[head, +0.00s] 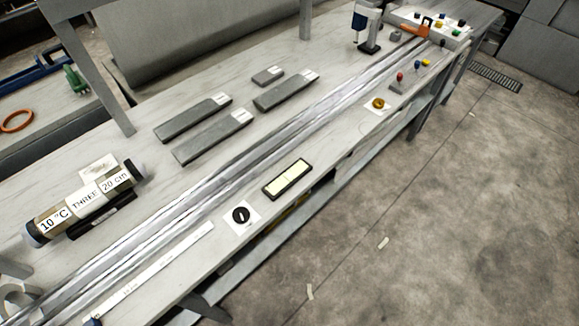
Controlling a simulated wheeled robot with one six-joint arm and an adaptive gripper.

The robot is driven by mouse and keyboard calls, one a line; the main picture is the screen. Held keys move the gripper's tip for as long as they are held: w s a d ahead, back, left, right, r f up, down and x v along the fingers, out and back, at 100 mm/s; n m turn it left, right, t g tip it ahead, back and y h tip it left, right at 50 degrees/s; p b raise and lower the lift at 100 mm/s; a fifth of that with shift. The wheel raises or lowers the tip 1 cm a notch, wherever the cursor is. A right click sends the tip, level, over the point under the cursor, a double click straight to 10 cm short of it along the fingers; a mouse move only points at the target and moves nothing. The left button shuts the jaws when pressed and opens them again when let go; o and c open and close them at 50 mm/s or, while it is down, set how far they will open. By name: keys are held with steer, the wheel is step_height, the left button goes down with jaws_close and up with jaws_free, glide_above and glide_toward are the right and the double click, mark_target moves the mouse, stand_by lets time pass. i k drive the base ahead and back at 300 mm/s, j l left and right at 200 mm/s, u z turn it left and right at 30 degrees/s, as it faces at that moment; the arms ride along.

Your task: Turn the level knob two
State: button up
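A round black knob (241,215) with a pale line across its face sits on a white square plate near the front edge of the bench. A yellow-orange knob (378,103) sits on another white plate farther along the same edge. I cannot read any label that tells which is level knob two. A black-framed panel with a cream face (287,178) lies just right of the black knob. My gripper is not in view.
A long bench (180,270) carries metal rails along its length. A dark cylinder (84,205) labelled "10 °C", "THREE" and "20 cm" lies at left. Several grey slabs (193,117) lie behind the rails. Colored buttons (436,28) stand at the far end. The concrete floor (450,220) at right is mostly clear.

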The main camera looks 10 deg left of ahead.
mark_target(378, 103)
steer(key=k+j, duration=0.2)
steer(key=k+j+u, duration=0.1)
steer(key=j, duration=0.35)
steer(key=k+j, duration=0.45)
steer(key=j, duration=0.2)
steer(key=k+j+u, duration=0.1)
steer(key=j, duration=0.25)
steer(key=k+j, duration=0.25)
steer(key=k+j+u, duration=0.1)
steer(key=j, duration=0.35)
steer(key=i+l+z, duration=0.4)
steer(key=i+l, duration=0.85)
steer(key=l, duration=0.55)
steer(key=i+l+z, duration=0.35)
steer(key=i+l, duration=1.1)
